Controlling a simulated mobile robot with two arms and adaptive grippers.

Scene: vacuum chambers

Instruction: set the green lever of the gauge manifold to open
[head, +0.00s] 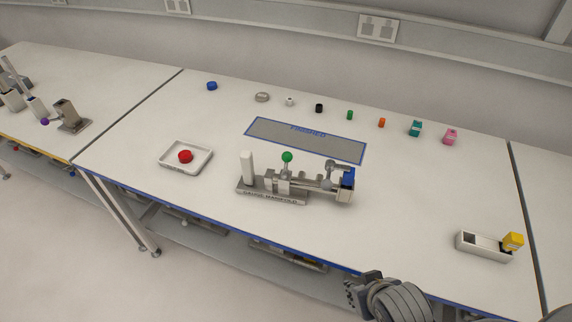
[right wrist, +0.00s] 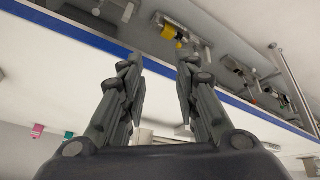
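The gauge manifold (head: 275,196) is a grey metal fixture near the front middle of the table in the head view. Its green lever (head: 287,157) stands up with a round green knob on top. A white post rises at its left end and a blue part sits at its right end. My right gripper (head: 352,294) is at the table's front edge, below and right of the manifold and apart from it. In the right wrist view the two fingers (right wrist: 160,65) are spread with nothing between them. My left gripper is not in view.
A white tray (head: 164,168) with a red cap (head: 185,156) lies left of the manifold. A blue-edged mat (head: 262,136) lies behind it. Several small coloured parts line the back. Table around the manifold is clear.

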